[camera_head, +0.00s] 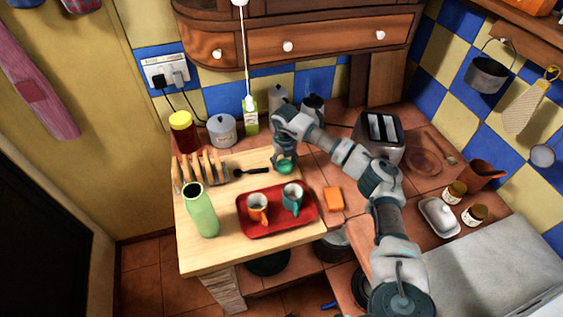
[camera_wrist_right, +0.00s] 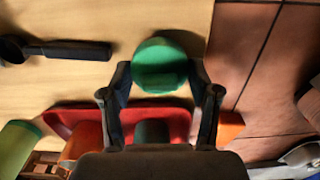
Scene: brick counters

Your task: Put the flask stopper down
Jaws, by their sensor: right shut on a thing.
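The green flask stopper (camera_head: 285,168) is low over the right back part of the wooden counter top, behind the red tray. My right gripper (camera_head: 284,158) points down and is shut on it. The right wrist view shows the stopper (camera_wrist_right: 161,62) between both fingertips (camera_wrist_right: 161,76). I cannot tell whether the stopper touches the wood. The light green flask (camera_head: 202,213) stands upright and open-topped at the left front. My left gripper is not in view.
The red tray (camera_head: 246,227) holds an orange-handled cup (camera_head: 257,203) and a teal-handled cup (camera_head: 291,196). A black spoon (camera_head: 250,171) lies left of the stopper, near a toast rack (camera_head: 202,174). An orange block (camera_head: 334,199) lies right of the tray. Bare wood shows in front of the tray.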

